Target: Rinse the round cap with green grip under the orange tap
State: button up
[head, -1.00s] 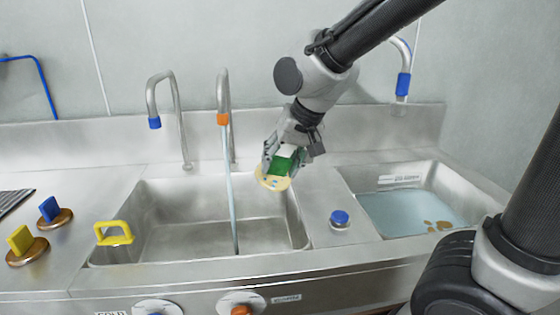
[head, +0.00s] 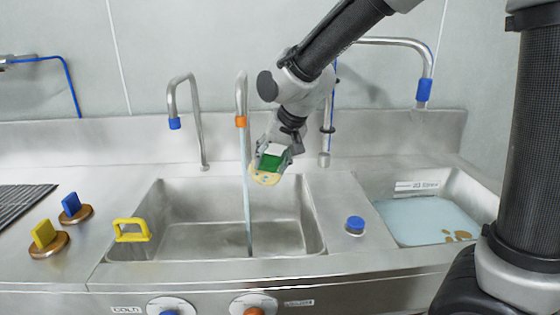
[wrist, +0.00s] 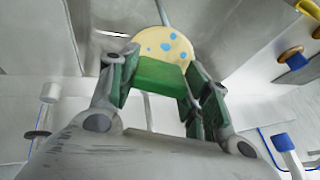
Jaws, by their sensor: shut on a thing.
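My gripper (head: 272,152) is shut on the green grip of the round cap (head: 265,179), above the right part of the sink basin. The cap's disc is pale yellow; in the wrist view the cap (wrist: 164,48) shows several blue spots on its face. The green grip (wrist: 160,76) sits between my fingers. The orange tap (head: 241,122) is just left of the cap, and a stream of water (head: 246,190) falls from it into the basin (head: 190,215). The cap is close beside the stream; I cannot tell whether it touches it.
A blue-tipped tap (head: 175,123) stands left of the orange one. A yellow handle (head: 132,230) is at the basin's left rim. Caps with blue (head: 72,206) and yellow (head: 44,236) grips lie at left. A blue knob (head: 355,224) stands between the basin and a water-filled sink (head: 420,215).

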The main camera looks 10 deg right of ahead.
jog(key=shift+w+a+f, duration=0.25)
jog(key=shift+w+a, duration=0.5)
jog(key=shift+w, duration=0.2)
jog(key=shift+w+a+f, duration=0.2)
jog(key=shift+w+a, duration=0.5)
jog(key=shift+w, duration=0.25)
jog(key=shift+d, duration=0.15)
jog(key=shift+w+d, duration=0.35)
jog(key=shift+a, duration=0.1)
jog(key=shift+s+a, duration=0.35)
jog(key=shift+a, duration=0.05)
jog(key=shift+d, duration=0.1)
